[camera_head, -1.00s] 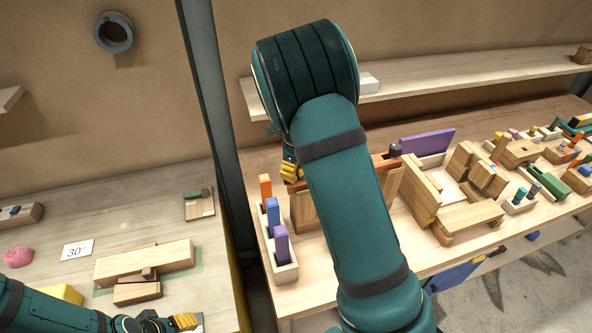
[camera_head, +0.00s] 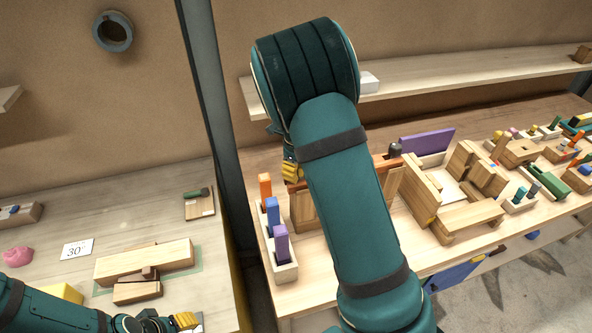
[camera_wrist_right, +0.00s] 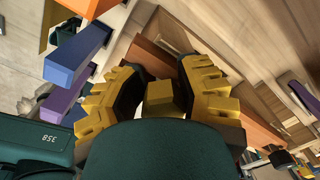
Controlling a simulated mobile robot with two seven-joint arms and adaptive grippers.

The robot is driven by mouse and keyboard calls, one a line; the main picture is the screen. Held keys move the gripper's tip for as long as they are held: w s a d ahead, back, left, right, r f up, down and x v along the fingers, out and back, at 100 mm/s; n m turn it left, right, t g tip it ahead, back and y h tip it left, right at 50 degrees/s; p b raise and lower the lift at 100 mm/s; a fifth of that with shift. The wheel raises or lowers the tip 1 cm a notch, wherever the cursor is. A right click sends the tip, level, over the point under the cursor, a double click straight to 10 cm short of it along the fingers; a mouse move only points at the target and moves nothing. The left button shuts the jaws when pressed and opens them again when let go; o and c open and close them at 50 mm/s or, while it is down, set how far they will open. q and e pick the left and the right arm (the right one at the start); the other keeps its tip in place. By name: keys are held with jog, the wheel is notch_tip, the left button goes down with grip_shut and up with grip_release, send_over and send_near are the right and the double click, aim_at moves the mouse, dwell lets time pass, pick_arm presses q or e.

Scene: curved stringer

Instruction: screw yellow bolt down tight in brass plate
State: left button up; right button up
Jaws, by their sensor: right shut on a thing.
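My right gripper (camera_wrist_right: 160,88) has its two yellow fingers on either side of a yellow block-like end, which I take as the yellow bolt's head (camera_wrist_right: 162,98). It is shut on this head. The bolt's lower part is hidden. An orange-brown bar (camera_wrist_right: 148,57) lies just beyond the fingertips; it may be the brass plate, but I cannot tell. In the head view the right gripper (camera_head: 291,172) is mostly hidden behind my own arm, and the bolt is not visible there. My left gripper (camera_head: 185,321) is at the bottom left, its opening unclear.
A pale holder (camera_head: 286,272) with orange, blue and purple upright pieces stands left of my right arm. Wooden blocks (camera_head: 420,192) and a purple board (camera_head: 427,141) stand to its right. A wooden beam assembly (camera_head: 145,262) lies on the left table.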

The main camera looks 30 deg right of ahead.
jog(key=o, duration=1.1)
jog(key=shift+s+f+g, duration=0.3)
jog(key=shift+s+f, duration=0.45)
jog(key=shift+o, duration=0.7)
jog(key=shift+w+d+f, duration=0.1)
jog(key=shift+r, duration=0.4)
jog(key=r, duration=0.8)
jog(key=w+r, duration=0.1)
jog(key=r, duration=0.3)
jog(key=shift+d+r, duration=0.15)
jog(key=shift+r, duration=0.15)
jog(key=shift+c, duration=0.2)
